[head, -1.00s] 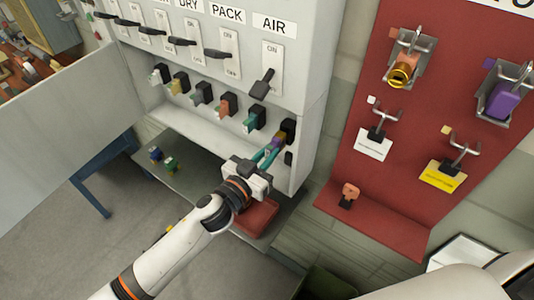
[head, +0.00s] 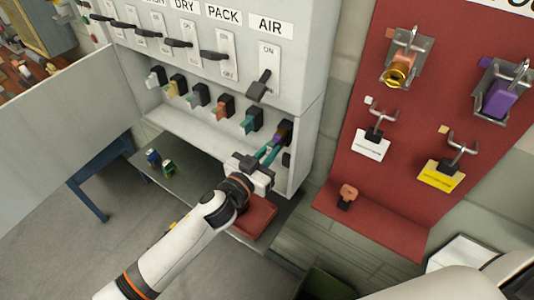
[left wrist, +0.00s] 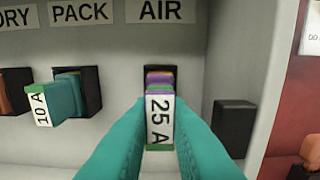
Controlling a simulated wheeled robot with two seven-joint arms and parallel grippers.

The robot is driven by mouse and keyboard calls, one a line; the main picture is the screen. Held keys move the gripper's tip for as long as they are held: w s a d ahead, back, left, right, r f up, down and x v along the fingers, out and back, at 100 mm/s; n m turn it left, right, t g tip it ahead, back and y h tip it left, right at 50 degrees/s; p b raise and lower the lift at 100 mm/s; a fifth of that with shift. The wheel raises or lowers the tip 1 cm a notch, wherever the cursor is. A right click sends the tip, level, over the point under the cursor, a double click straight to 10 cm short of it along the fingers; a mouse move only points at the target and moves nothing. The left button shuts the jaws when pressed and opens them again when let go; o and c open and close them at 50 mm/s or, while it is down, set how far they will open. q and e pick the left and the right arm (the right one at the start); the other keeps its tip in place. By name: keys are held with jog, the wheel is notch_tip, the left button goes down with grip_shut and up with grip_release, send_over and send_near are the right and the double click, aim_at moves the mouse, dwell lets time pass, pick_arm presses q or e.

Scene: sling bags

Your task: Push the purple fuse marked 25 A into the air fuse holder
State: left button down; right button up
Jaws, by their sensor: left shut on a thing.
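The purple fuse with a white and green label reading 25 A (left wrist: 160,117) is between the teal fingertips of my left gripper (left wrist: 161,132), which is shut on it. The black air fuse holder (left wrist: 153,72) is directly behind the fuse, below the AIR label. The fuse is lined up with its mouth; how deep it sits cannot be told. In the head view the left gripper (head: 270,153) reaches the air holder (head: 287,128) from below, with the purple fuse (head: 279,138) at its mouth. My right gripper is not in view.
A teal 10 A fuse (left wrist: 58,101) sits in the PACK holder to the left. A black block (left wrist: 234,120) is on the panel to the right. Small loose fuses (head: 168,166) lie on the shelf below. A red board (head: 400,130) with locks and tags stands at right.

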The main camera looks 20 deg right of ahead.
pick_arm(q)
jog(key=shift+b+x, duration=0.3)
jog(key=shift+x, duration=0.8)
jog(key=c, duration=1.3)
grip_release()
jog(key=b+v, duration=0.3)
jog(key=v, duration=0.9)
jog(key=shift+a, duration=0.1)
